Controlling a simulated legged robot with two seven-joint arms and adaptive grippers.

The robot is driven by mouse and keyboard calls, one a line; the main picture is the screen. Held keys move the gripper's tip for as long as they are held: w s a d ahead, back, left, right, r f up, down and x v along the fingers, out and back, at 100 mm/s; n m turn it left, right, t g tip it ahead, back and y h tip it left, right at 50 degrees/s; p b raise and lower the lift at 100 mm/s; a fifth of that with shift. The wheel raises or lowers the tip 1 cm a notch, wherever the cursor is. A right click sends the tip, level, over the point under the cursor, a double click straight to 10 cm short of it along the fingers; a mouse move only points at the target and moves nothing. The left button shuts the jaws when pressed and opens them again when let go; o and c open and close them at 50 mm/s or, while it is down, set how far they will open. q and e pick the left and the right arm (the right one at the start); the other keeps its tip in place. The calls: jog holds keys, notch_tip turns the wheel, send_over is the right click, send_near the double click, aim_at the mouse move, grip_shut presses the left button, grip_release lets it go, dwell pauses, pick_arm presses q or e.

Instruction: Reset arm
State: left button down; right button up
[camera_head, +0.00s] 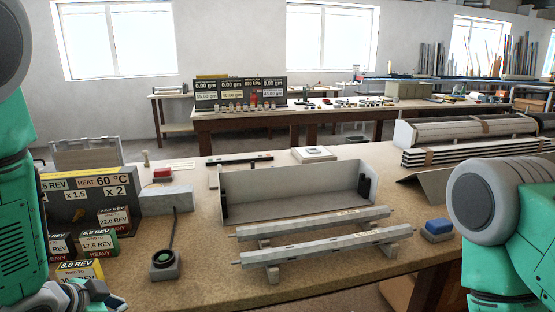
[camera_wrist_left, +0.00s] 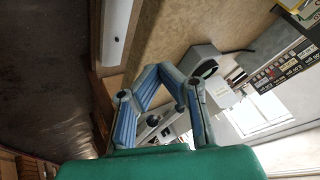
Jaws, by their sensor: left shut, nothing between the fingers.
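My left gripper (camera_head: 104,297) shows low at the left edge of the head view, partly cut off, beside the table's front left. In the left wrist view its blue-padded fingers (camera_wrist_left: 158,70) come together at the tips, with nothing between them. My right arm shows at the right edge of the head view, but its gripper is out of frame. The grey box with a green button (camera_head: 163,257) stands to the right of the left gripper. It also shows behind the fingers in the left wrist view (camera_wrist_left: 207,67).
Two grey profiles (camera_head: 322,240) lie on supports in front of an open light housing (camera_head: 290,193). A sign board (camera_head: 85,200) and smaller cards (camera_head: 98,245) stand at the left. The table's front middle (camera_head: 290,288) is clear.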

pick_arm(q)
jog(key=s+d+f+n+g+b, duration=0.1)
jog(key=s+f+n+g+b, duration=0.1)
jog(key=s+f, duration=0.9)
jog(key=s+d+f+n+g+y+b, duration=0.1)
jog(key=s+f+n+g, duration=0.4)
jog(key=s+f, duration=0.7)
jog(key=s+d+n+b, duration=0.1)
jog(key=s, duration=0.3)
jog(key=shift+s+n, duration=0.2)
jog(key=shift+n, duration=0.2)
jog(key=shift+w+d, duration=0.15)
